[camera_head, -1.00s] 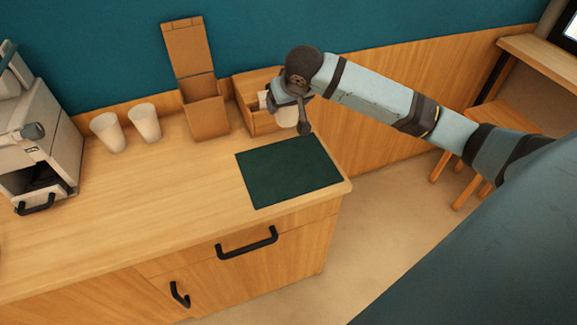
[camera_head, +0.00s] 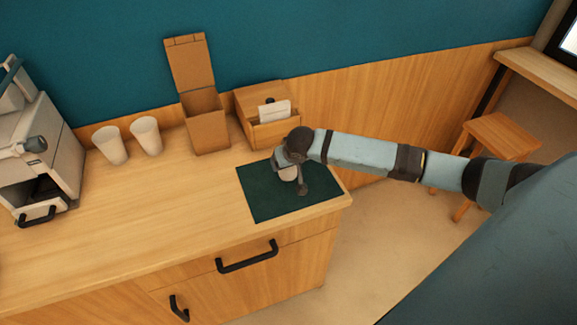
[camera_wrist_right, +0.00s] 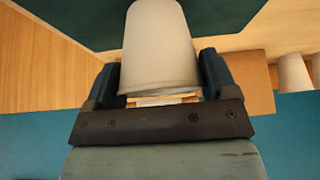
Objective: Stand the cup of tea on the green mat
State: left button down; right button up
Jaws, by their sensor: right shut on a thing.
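The cup (camera_head: 288,172) is pale and mostly hidden by my right gripper in the head view. In the right wrist view the cup (camera_wrist_right: 160,45) fills the space between the two dark fingers. My right gripper (camera_head: 290,168) is shut on the cup, over the green mat (camera_head: 262,205). I cannot tell whether the cup's base touches the mat. The tea inside the cup is not visible. The mat is dark green and lies flat near the counter's right end. My left gripper is not in view.
Two white cups (camera_head: 110,145) stand at the back left beside a coffee machine (camera_head: 45,150). A cardboard box with a raised lid (camera_head: 206,125) and a wooden box (camera_head: 262,130) holding a white item stand behind the mat. The counter left of the mat is clear.

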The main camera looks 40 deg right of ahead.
notch_tip(320, 180, down, 3)
jog(key=shift+r, duration=0.1)
jog(key=o, duration=0.9)
jog(key=v, duration=1.1)
jog(key=s+a+f+n+t+y, duration=0.1)
jog(key=s+a+f+n+y, duration=0.1)
jog(key=s+a+f, duration=0.4)
jog(key=s+a+f+n+t+y, duration=0.1)
jog(key=s+a+f+n+y, duration=0.2)
jog(key=a, duration=0.5)
jog(key=s+a+f+t, duration=0.1)
jog(key=s+f, duration=0.1)
jog(key=s, duration=0.2)
jog(key=s+f+t, duration=0.1)
jog(key=s+f, duration=0.1)
jog(key=s, duration=0.2)
jog(key=s+a+f+t, duration=0.1)
jog(key=s+f, duration=0.2)
jog(key=s, duration=0.1)
jog(key=shift+s+a+f, duration=0.15)
jog(key=shift+s+a, duration=0.1)
jog(key=shift+a, duration=0.05)
